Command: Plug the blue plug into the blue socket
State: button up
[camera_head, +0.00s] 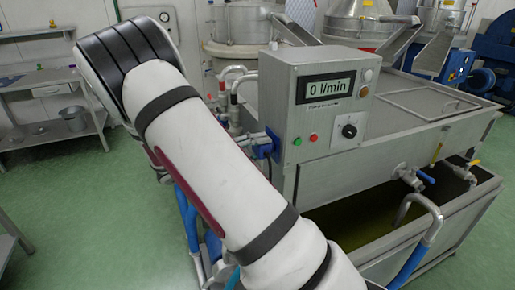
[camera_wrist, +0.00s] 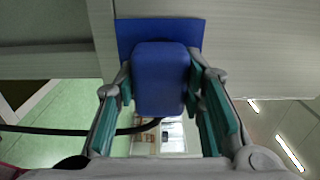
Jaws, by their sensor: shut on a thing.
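The blue plug (camera_wrist: 160,85) is held between the teal-padded fingers of my gripper (camera_wrist: 160,75) in the wrist view. The blue socket (camera_wrist: 160,26) shows as a flat blue square on the grey metal panel directly behind the plug. The plug covers the socket's middle and lower part, so I cannot tell whether it is inserted or just in front. In the head view, blue of the plug or socket (camera_head: 264,148) shows at the left side of the control box, and my arm hides most of my gripper there.
The control box (camera_head: 317,110) has a display reading 0 l/min, buttons and a knob. A steel tank (camera_head: 440,112) and pipes stand right and behind. A black cable (camera_wrist: 70,131) runs left from the plug. A side table (camera_head: 60,130) stands left; green floor lies between.

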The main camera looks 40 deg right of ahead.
jog(key=o, duration=1.1)
jog(key=shift+o, duration=0.2)
jog(key=shift+a, duration=0.1)
jog(key=v, duration=1.1)
jog(key=shift+w+a, duration=0.2)
jog(key=shift+a, duration=0.15)
